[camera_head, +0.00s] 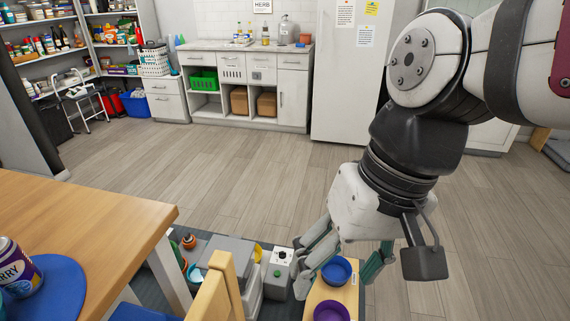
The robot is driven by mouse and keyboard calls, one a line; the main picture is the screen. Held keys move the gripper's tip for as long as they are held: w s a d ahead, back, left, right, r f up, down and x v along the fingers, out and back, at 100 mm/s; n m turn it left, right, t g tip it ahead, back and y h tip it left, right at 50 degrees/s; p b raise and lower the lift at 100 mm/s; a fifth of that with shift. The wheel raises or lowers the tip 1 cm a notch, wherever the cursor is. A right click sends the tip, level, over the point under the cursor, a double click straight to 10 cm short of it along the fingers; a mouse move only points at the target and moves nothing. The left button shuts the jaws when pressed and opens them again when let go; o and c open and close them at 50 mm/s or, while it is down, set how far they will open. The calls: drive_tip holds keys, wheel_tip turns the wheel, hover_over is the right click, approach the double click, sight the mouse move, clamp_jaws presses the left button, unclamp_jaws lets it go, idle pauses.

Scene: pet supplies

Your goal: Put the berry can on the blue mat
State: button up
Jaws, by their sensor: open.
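The berry can (14,268), purple with a white label band reading "RRY", stands upright at the left edge of the picture, partly cut off by the frame. It appears to rest on the round blue mat (58,287) on the wooden table. My gripper (336,283) hangs low, right of the picture's middle, well away from the can and mat. It points down with its fingers apart and nothing seen held between them.
The wooden table (110,215) fills the lower left. A chair back (217,290) stands beside it. Open floor (240,165) reaches the cabinets (245,85).

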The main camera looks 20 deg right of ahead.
drive_tip(key=s+d+n+t+h, duration=0.1)
drive_tip(key=s+d+t+h, duration=0.1)
drive_tip(key=d, duration=0.4)
drive_tip(key=shift+d+h, duration=0.15)
drive_tip(key=shift+h, duration=0.15)
